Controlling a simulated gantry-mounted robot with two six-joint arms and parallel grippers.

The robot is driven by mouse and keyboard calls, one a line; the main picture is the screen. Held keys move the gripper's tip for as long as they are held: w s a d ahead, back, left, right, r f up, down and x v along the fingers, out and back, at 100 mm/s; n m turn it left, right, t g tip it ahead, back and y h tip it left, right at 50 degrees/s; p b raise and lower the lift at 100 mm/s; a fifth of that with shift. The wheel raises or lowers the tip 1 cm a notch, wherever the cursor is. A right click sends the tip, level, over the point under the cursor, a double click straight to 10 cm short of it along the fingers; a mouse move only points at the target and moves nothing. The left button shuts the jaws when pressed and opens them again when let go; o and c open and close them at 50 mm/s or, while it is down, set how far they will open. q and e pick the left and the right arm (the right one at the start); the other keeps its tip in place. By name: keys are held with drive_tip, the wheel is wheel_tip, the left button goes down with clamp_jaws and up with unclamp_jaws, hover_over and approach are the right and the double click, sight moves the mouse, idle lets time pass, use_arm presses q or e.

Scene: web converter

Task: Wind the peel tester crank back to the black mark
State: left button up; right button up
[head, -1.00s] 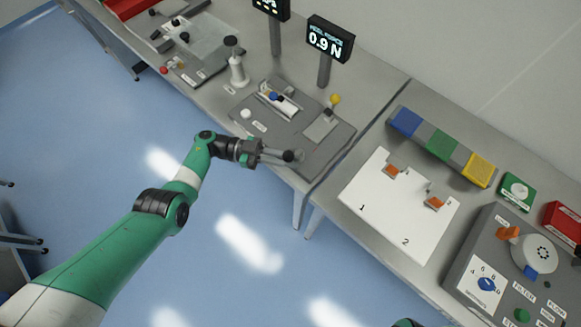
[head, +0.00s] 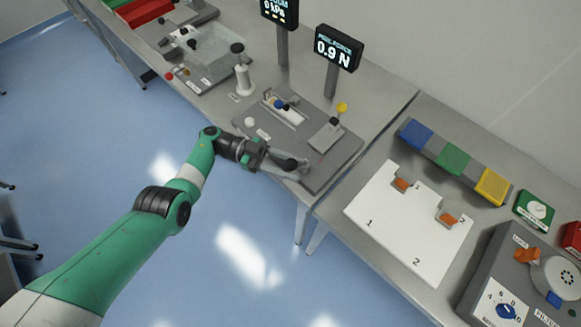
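The peel tester is a grey plate (head: 268,128) on the bench, with a blue knob (head: 279,104) on a pale slide, a white knob (head: 250,122) and a yellow-topped lever (head: 342,107). Its display (head: 338,48) reads 0.9 N. My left gripper (head: 292,167) is at the plate's front edge, in front of the lever. A dark round knob (head: 290,164), possibly the crank handle, shows at its fingers. I cannot tell whether they grip it. The crank arm and black mark cannot be made out. My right gripper is out of view.
A white column with a black knob (head: 242,75) stands left of the tester. To the right, across a bench seam, lie a white board (head: 400,232), blue, green and yellow bins (head: 452,160) and a grey control box (head: 490,275). Open floor lies in front.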

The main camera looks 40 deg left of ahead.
use_arm(q)
drive_tip(key=shift+w, duration=0.15)
drive_tip(key=shift+f, duration=0.15)
drive_tip(key=shift+a+f, duration=0.1)
drive_tip(key=shift+a, duration=0.15)
drive_tip(key=b+v, duration=0.6)
drive_tip(key=v, duration=0.5)
